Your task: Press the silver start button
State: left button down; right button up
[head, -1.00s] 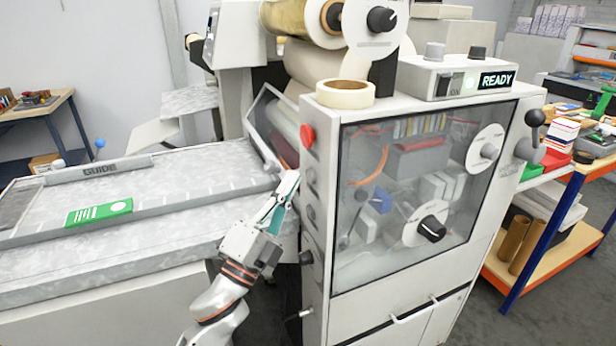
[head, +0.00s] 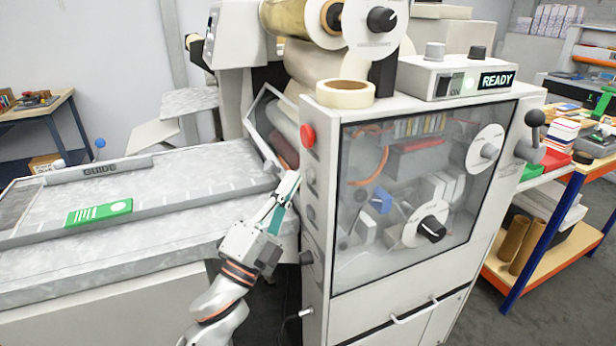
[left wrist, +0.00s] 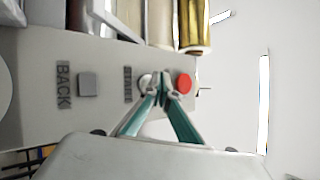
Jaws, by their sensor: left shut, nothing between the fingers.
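The silver start button (left wrist: 146,84) is on the machine's side panel (left wrist: 40,110), between the START label (left wrist: 128,84) and the red button (left wrist: 184,83). The red button also shows in the head view (head: 307,135), at the top of the panel. My left gripper (left wrist: 163,88) is shut and empty, with teal fingers. In the left wrist view its tips overlap the start button's edge and hide part of it; I cannot tell whether they touch it. In the head view the left gripper (head: 290,180) is just left of the panel. My right gripper is not in view.
A grey square button (left wrist: 87,83) beside the BACK label is on the same panel. A lit READY display (head: 496,80) is on top.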

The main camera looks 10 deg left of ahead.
pick_arm(q)
jog(key=shift+d, duration=0.1)
jog(key=shift+w+d, duration=0.25)
